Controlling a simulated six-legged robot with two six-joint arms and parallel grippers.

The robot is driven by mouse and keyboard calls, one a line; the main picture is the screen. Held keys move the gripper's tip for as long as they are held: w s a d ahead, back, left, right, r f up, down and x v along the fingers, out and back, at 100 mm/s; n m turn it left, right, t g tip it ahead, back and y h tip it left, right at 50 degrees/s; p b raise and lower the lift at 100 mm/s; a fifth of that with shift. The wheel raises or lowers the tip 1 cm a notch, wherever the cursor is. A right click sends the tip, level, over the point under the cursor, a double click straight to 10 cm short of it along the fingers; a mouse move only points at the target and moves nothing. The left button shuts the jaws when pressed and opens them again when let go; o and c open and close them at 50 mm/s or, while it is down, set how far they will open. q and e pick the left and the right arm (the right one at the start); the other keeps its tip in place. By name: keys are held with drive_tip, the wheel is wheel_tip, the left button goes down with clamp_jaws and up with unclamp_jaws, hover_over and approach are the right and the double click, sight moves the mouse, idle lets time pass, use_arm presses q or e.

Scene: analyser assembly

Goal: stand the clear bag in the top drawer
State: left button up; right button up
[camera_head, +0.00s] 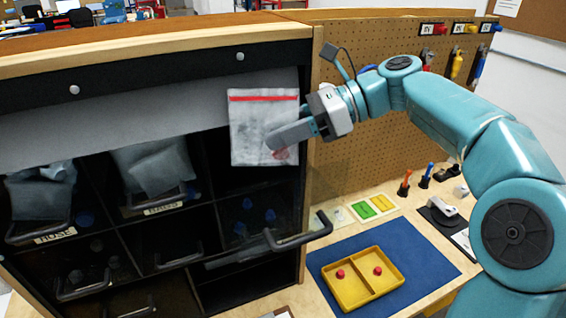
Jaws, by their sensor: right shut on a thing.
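The clear bag (252,126) has a red strip along its top edge and something reddish near its lower right. Below the bag, a dark drawer (250,232) in the right column holds several small bluish items. Its handle (300,235) stands out toward the right. Which drawer is the top one I cannot tell for sure. My left gripper is out of view.
Labelled bins (55,236) with bagged items fill the cabinet's left columns. A yellow tray (358,280) with two red pieces lies on a blue mat (408,250). A pegboard (360,140) stands behind, and screwdrivers (405,183) stand at the right.

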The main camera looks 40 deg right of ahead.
sight(283, 165)
drive_tip(key=shift+f+b, duration=0.3)
drive_tip(key=shift+f, duration=3.2)
